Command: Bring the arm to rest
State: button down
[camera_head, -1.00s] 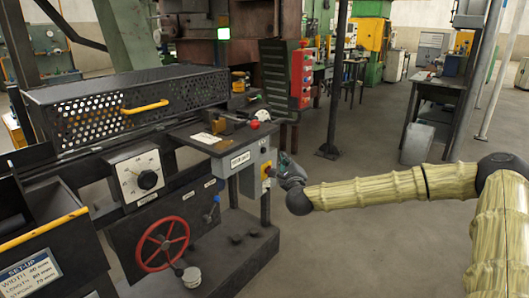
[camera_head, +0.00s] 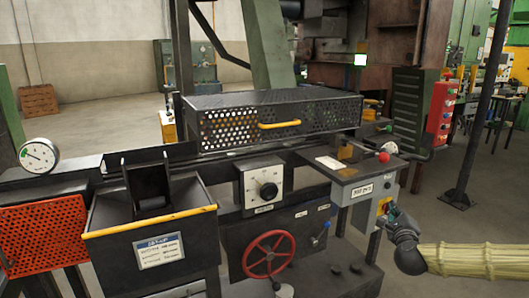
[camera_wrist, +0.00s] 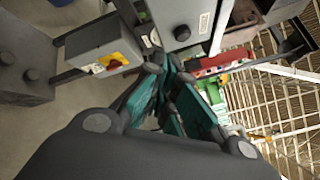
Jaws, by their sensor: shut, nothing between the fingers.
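My gripper (camera_head: 396,215) is at the lower right of the head view, at the end of my arm in its ribbed yellowish sleeve. It is beside the grey control box (camera_head: 366,212) at the right end of the machine; whether it touches the box I cannot tell. In the wrist view my gripper (camera_wrist: 172,72) shows its dark fingers with teal pads close together, with nothing held. The grey box with a yellow plate and red switch (camera_wrist: 111,61) shows to the left of the fingers there.
The machine has a perforated guard with a yellow handle (camera_head: 280,124), a dial (camera_head: 267,190), a red handwheel (camera_head: 268,254) and a black hopper (camera_head: 150,235). A red button panel (camera_head: 440,108) and a dark post (camera_head: 478,110) stand behind. Open floor lies at the right.

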jog(key=s+a+f+n+g+y+p, duration=0.1)
jog(key=s+a+f+n+y, duration=0.2)
jog(key=a+f, duration=0.5)
jog(key=s+a+f+n+g+y+p, duration=0.1)
jog(key=s+a+f+n+g+y, duration=0.3)
jog(key=a, duration=0.6)
jog(key=s+a+f+n+g+y+p, duration=0.1)
jog(key=s+a+f+n+g+p, duration=0.1)
jog(key=s+a+f+n, duration=0.9)
jog(key=s+a+f+n+g+p, duration=0.1)
jog(key=s+f+n+g, duration=0.15)
jog(key=s+f, duration=0.4)
jog(key=s+a+f+n+g+p, duration=0.1)
jog(key=s+f+n+g, duration=0.15)
jog(key=s, duration=0.75)
jog(key=s+d+n+g+h+p, duration=0.1)
jog(key=s+d+n+g, duration=0.1)
jog(key=s, duration=0.6)
jog(key=s+d+f+n+g+h+p, duration=0.1)
jog(key=s+d+n+g, duration=0.2)
jog(key=s, duration=0.5)
jog(key=shift+s+d+f, duration=0.15)
jog(key=shift+s+d, duration=0.25)
jog(key=shift+d, duration=0.2)
jog(key=shift+s, duration=0.1)
